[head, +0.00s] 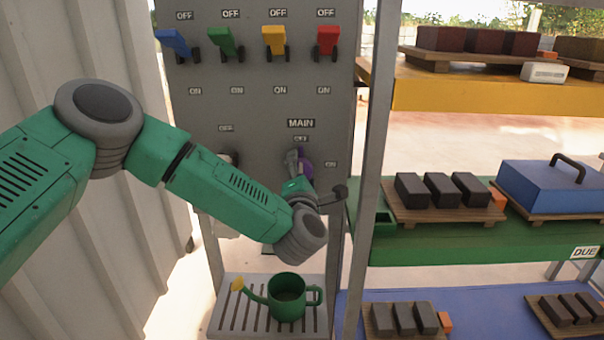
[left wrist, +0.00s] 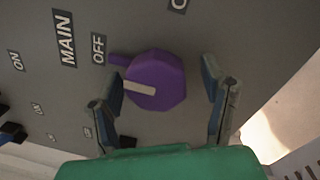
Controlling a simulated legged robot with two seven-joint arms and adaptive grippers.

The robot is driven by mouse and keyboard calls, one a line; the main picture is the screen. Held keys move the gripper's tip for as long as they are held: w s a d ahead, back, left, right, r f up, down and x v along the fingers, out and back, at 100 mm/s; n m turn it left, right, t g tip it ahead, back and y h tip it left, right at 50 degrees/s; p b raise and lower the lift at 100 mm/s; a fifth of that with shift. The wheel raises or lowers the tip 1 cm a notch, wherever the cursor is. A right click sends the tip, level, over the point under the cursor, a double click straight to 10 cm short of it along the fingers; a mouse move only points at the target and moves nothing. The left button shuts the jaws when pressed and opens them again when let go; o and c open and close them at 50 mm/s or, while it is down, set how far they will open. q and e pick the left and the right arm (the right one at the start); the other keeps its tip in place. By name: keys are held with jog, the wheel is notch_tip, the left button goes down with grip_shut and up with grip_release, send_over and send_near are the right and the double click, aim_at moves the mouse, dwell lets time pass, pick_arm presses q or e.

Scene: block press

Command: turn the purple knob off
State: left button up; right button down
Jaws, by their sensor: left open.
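The purple knob (head: 306,166) is on the grey panel below the MAIN label, largely hidden by my left gripper in the head view. In the left wrist view the knob (left wrist: 160,78) shows clearly, with a white bar pointing left in the picture. A purple tab beside it points at the OFF label (left wrist: 98,48). My left gripper (left wrist: 163,72) is open, with one finger on each side of the knob. The left finger looks very close to the knob; whether it touches I cannot tell. The right finger stands apart. My right gripper is not in view.
Blue, green, yellow and red levers (head: 274,40) line the panel top. A slatted stand with a green watering can (head: 288,297) is below. To the right a shelf post (head: 372,170) and shelves with dark blocks (head: 442,190) stand close to my left arm.

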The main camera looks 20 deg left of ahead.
pick_arm(q)
jog(key=v, duration=1.2)
jog(key=shift+f, duration=0.15)
